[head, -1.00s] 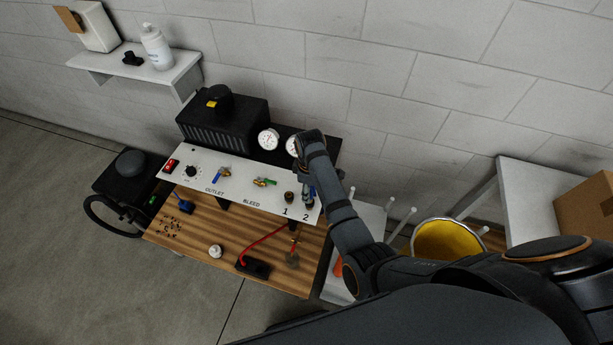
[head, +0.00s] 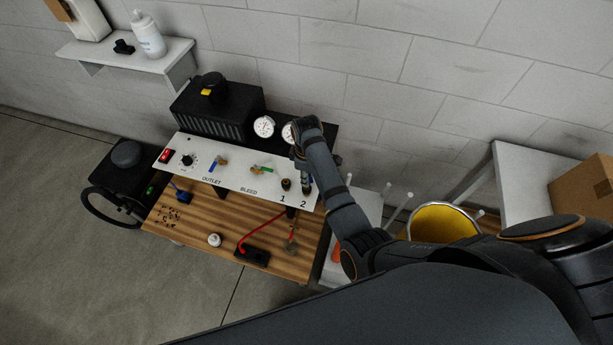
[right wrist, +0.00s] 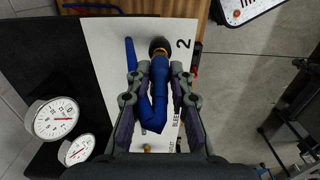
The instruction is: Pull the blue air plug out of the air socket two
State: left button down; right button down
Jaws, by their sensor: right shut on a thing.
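The blue air plug (right wrist: 158,80) with its bent blue tail lies between the two fingers of my right gripper (right wrist: 156,84) in the right wrist view. The gripper is shut on it. The plug's front end lines up with and meets the dark and brass air socket two (right wrist: 158,46), beside the printed 2; I cannot tell how deep it sits. In the head view my right gripper (head: 305,176) is over the right end of the white panel (head: 235,178), and it and the arm hide most of the plug. My left gripper is not in view.
Socket one (head: 286,184) is close left of socket two. Pressure gauges (head: 264,127) stand behind the panel. A green valve (head: 262,170) and a blue valve (head: 217,164) are farther left. A red hose (head: 262,233) and a white knob (head: 214,240) lie on the wooden bench (head: 190,226).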

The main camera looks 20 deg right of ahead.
jog(key=shift+r, duration=2.45)
jog(key=shift+a, duration=0.1)
